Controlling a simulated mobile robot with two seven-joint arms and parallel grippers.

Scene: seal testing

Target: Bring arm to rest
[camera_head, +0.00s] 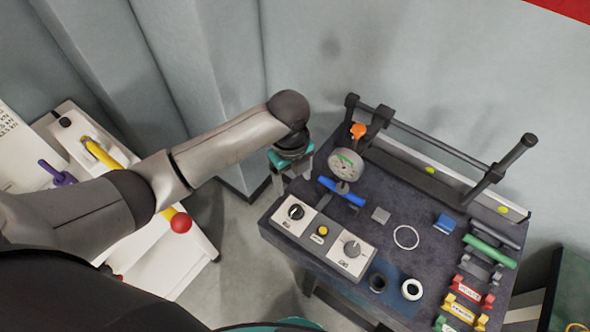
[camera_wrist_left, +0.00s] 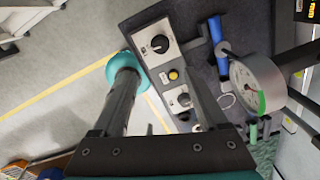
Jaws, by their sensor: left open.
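My left arm reaches in from the left in the head view. Its left gripper (camera_head: 291,176) hangs fingers-down near the table's left back corner, close to the dial gauge (camera_head: 345,164). The fingers are apart with nothing seen between them. In the left wrist view, the left gripper (camera_wrist_left: 163,95) has its two dark fingers spread, with the control panel (camera_wrist_left: 168,60) and floor beyond. The gauge (camera_wrist_left: 257,84) is right of the fingers there. My right gripper is in neither view.
The dark table (camera_head: 400,205) holds a control panel (camera_head: 318,238), blue-handled valve (camera_head: 342,193), white ring (camera_head: 406,237), two small rings and several coloured labelled holders at right. A black rail frame (camera_head: 440,148) stands along its back. A white bench with a red ball (camera_head: 181,223) is at left.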

